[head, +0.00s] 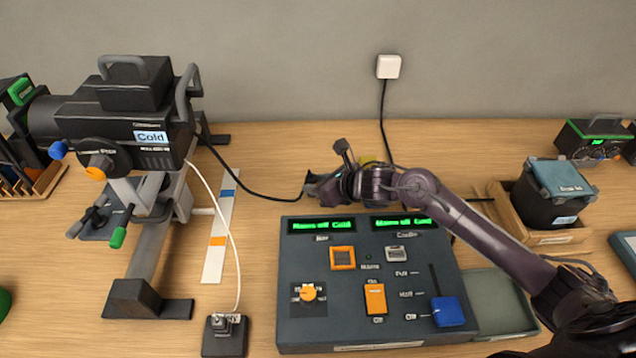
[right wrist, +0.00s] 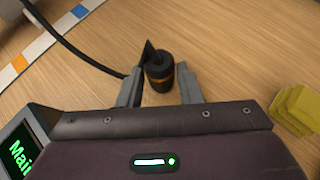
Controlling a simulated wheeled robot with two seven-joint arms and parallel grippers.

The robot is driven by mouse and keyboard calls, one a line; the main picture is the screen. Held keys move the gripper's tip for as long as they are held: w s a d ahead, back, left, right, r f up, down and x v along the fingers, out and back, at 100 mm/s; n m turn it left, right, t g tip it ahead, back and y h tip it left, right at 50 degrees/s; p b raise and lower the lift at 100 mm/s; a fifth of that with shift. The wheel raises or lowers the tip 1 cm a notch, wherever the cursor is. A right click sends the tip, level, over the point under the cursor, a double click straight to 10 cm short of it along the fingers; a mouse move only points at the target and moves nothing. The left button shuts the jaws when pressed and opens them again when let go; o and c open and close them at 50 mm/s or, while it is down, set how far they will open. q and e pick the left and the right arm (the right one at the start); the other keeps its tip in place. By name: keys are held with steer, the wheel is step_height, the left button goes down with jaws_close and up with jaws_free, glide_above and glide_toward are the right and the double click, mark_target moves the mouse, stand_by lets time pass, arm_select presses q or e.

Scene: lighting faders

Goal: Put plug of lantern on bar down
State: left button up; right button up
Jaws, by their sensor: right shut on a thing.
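The black lantern (head: 118,122) labelled "Cold" sits on its grey stand at the left of the head view. A black cable (head: 240,184) runs from it to my right gripper (head: 316,186). In the head view the gripper largely hides the plug. It is behind the control desk (head: 352,268), low over the table; I cannot tell whether the plug touches the wood. My left gripper is not in view.
A yellow block (right wrist: 298,106) lies right of the gripper in the right wrist view. A white wall box (head: 388,67) has a black cable hanging down behind my arm. A striped white strip (head: 219,240) lies left of the desk. A wooden tray (head: 548,240) holds a dark box.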

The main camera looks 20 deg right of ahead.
steer(key=shift+f, duration=0.15)
steer(key=o, duration=1.1)
steer(key=shift+c, duration=0.2)
steer(key=shift+r+p, duration=0.4)
steer(key=shift+p, duration=0.05)
steer(key=shift+s+d+r, duration=0.15)
steer(key=shift+r, duration=0.05)
steer(key=b+v, duration=0.1)
steer(key=v, duration=1)
steer(key=shift+s+r+b, duration=0.15)
steer(key=shift+s+b, duration=0.1)
steer(key=shift+b, duration=0.1)
